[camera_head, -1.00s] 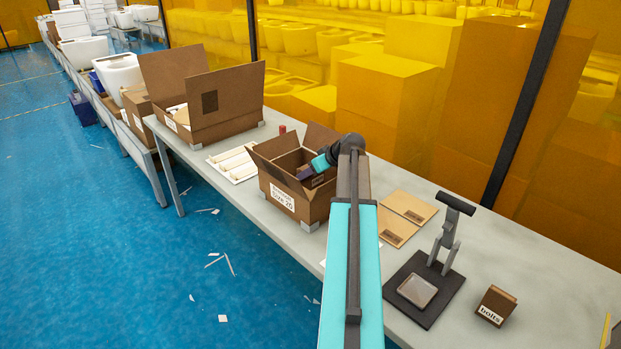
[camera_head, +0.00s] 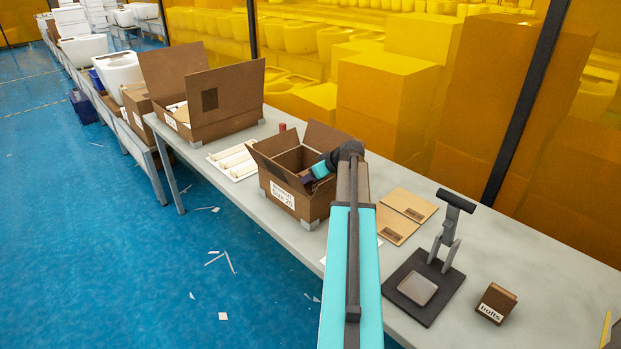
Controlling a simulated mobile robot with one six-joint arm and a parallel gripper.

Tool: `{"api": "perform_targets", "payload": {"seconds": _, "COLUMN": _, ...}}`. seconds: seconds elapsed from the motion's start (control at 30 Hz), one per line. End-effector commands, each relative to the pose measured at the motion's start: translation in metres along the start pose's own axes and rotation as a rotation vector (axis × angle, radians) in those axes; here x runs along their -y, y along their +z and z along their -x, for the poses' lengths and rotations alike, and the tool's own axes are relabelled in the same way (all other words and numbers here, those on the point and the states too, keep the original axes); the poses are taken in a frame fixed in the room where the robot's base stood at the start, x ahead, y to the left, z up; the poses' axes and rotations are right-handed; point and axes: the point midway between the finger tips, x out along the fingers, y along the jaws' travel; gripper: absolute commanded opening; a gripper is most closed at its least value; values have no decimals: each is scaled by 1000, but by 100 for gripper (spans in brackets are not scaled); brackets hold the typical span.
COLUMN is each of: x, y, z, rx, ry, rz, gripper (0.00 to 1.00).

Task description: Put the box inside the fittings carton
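An open brown carton (camera_head: 318,207) with a white label stands on the table near the middle. The label's lower line reads "Size 20"; its upper line is too small to read surely. A small brown box (camera_head: 496,302) marked "bolts" stands on the table at the far right. My gripper (camera_head: 308,179) reaches into the mouth of the open carton at its right side. Its fingertips are dark and partly hidden by the carton's walls and my wrist. I cannot tell whether it is open or shut, or whether it holds anything.
A larger open carton (camera_head: 222,124) and a white tray of pale parts (camera_head: 233,160) stand to the left. Flat cardboard pieces (camera_head: 396,228) lie right of the labelled carton. Table (camera_head: 560,270) is clear at right.

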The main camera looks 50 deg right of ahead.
Motion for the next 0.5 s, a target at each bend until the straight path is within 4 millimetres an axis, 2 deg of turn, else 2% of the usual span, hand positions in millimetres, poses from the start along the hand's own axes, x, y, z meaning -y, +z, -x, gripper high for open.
{"api": "perform_targets", "payload": {"seconds": 0.33, "x": 0, "y": 3, "z": -3, "rx": 0, "ry": 0, "rz": 0, "gripper": 24}}
{"api": "perform_targets", "payload": {"seconds": 0.37, "x": 0, "y": 4, "z": -3, "rx": 0, "ry": 0, "rz": 0, "gripper": 60}}
{"api": "perform_targets", "payload": {"seconds": 0.43, "x": 0, "y": 4, "z": -3, "rx": 1, "ry": 0, "rz": -1, "gripper": 71}}
{"api": "perform_targets", "payload": {"seconds": 0.5, "x": 0, "y": 4, "z": -3, "rx": 1, "ry": 0, "rz": -1, "gripper": 73}}
